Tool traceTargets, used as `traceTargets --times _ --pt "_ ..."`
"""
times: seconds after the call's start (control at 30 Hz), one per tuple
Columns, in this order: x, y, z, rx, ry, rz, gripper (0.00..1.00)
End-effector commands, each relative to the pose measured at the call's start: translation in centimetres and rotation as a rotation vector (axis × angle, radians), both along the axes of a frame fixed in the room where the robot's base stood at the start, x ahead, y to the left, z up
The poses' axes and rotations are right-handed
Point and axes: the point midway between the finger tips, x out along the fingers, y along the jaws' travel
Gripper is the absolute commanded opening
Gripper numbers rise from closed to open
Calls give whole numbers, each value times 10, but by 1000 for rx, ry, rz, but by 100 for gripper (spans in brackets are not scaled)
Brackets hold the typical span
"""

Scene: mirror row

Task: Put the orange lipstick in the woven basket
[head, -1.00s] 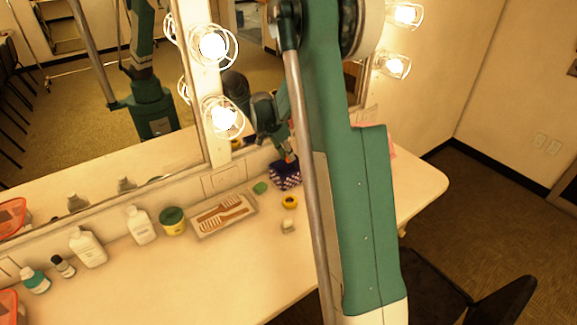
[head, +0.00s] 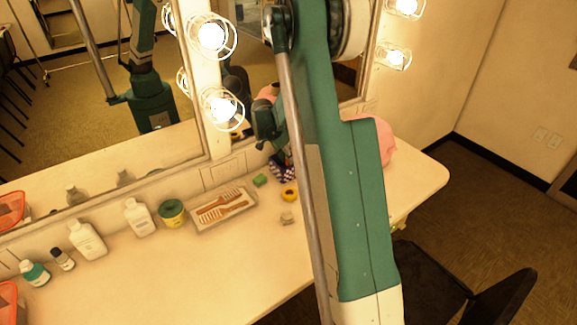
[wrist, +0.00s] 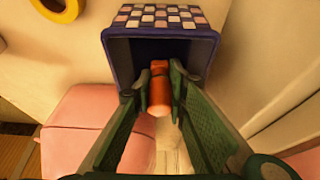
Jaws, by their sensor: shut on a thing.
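The orange lipstick (wrist: 159,92) is gripped between the fingertips of my gripper (wrist: 156,84) in the wrist view. The woven basket (wrist: 165,18), dark blue with pale and pink checks, shows in the wrist view with its dark inside facing the camera. The lipstick's far end overlaps the dark mouth of the basket; how far in it reaches I cannot tell. In the head view the basket (head: 283,173) stands near the mirror, just below my gripper, partly hidden by my arm. The lipstick cannot be made out there.
Bottles stand farther left. A pink object (head: 384,142) shows behind my arm.

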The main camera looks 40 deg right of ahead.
Motion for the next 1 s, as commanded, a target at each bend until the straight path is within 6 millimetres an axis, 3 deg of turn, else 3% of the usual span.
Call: traceTargets --times 0.37,0.7,1.0 --pt "0 0 -3 0 0 0 3" --pt "0 0 -34 0 0 0 3" --pt "0 0 -38 0 0 0 3"
